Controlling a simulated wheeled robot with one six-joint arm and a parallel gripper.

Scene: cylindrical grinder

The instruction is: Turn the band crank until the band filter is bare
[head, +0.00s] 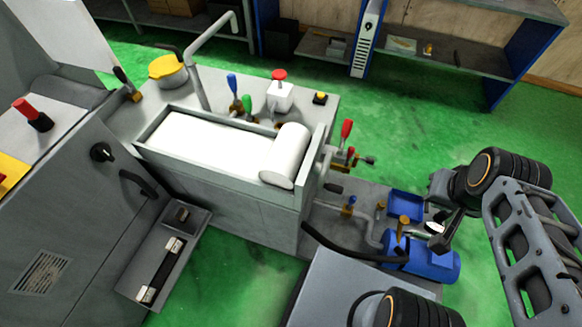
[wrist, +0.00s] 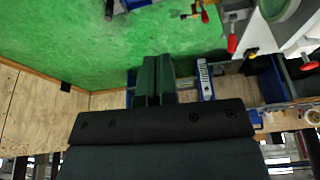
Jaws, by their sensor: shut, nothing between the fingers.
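The band filter is an open grey trough (head: 215,178) with a white band (head: 195,143) lying along it. A white roll (head: 288,152) sits across its right end. The band looks white over the length I can see. At the trough's right end are a red-handled lever (head: 346,130) and a small shaft with fittings (head: 352,161); I cannot tell which is the band crank. My gripper (head: 436,228) is to the right of the trough, apart from these parts, near the blue motor. In the wrist view its fingers (wrist: 153,82) are together and empty.
A blue motor (head: 425,258) and a blue tray (head: 405,204) lie below my gripper. Blue and green levers (head: 233,84) and a red-topped white box (head: 279,95) stand behind the trough. A bent pipe (head: 200,65) rises at the back. Green floor (head: 430,130) is free at the right.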

